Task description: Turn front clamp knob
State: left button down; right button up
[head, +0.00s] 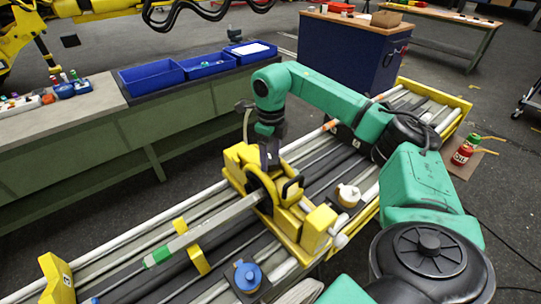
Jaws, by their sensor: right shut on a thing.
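The yellow clamp (318,228) stands across the rails near the middle of the head view, around a grey square bar with a green band. My right gripper (268,160) points down at the top of this clamp, at the end of my green arm. It is shut on the clamp knob, which is mostly hidden by the dark fingers and the clamp's yellow and black parts. My left gripper is not in view.
A blue knob (247,276) and a white knob (348,195) stand on dark plates on the long rail bed. A yellow end bracket (56,280) is at lower left. Blue bins (151,76) sit on the bench behind. A red bottle (463,153) stands at right.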

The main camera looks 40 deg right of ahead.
jog(key=m, duration=0.4)
jog(key=shift+r+m, duration=0.1)
jog(key=shift+m, duration=0.2)
jog(key=m, duration=0.4)
jog(key=shift+m, duration=0.3)
jog(key=m, duration=0.4)
jog(key=shift+m, duration=0.3)
jog(key=m, duration=0.4)
jog(key=shift+p, duration=0.4)
jog(key=m, duration=0.9)
jog(key=shift+m, duration=0.3)
jog(key=m, duration=0.4)
jog(key=shift+p, duration=0.35)
jog(key=shift+m, duration=2.5)
